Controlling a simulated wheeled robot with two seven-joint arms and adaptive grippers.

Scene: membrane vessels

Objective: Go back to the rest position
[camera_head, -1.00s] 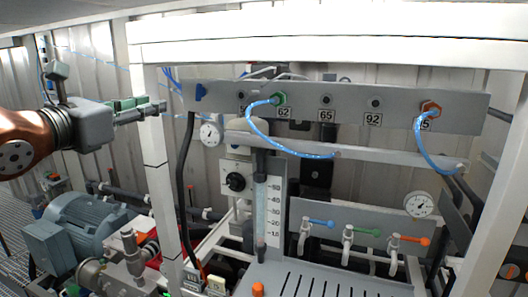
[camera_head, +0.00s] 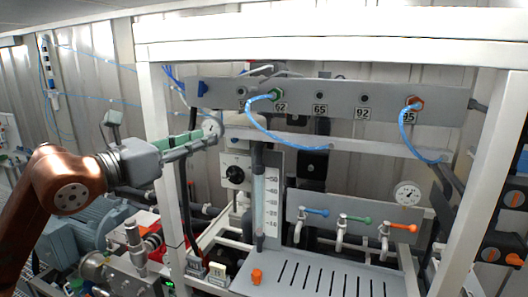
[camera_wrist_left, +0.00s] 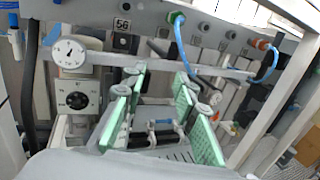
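My left gripper (camera_head: 208,133) reaches in from the left in the head view, in front of the frame's left post. In the left wrist view my left gripper (camera_wrist_left: 162,82) has its two green-padded fingers spread apart. Nothing is held between them. The fingers point toward the panel rig and its lower valves. My right gripper is in neither view.
A white frame post (camera_head: 160,150) stands close by the left gripper. Behind are a grey port panel (camera_head: 342,98) with blue hoses (camera_head: 290,145), a pressure gauge (camera_head: 407,194) and coloured valve handles (camera_head: 360,219). A blue motor (camera_head: 88,222) lies below the arm.

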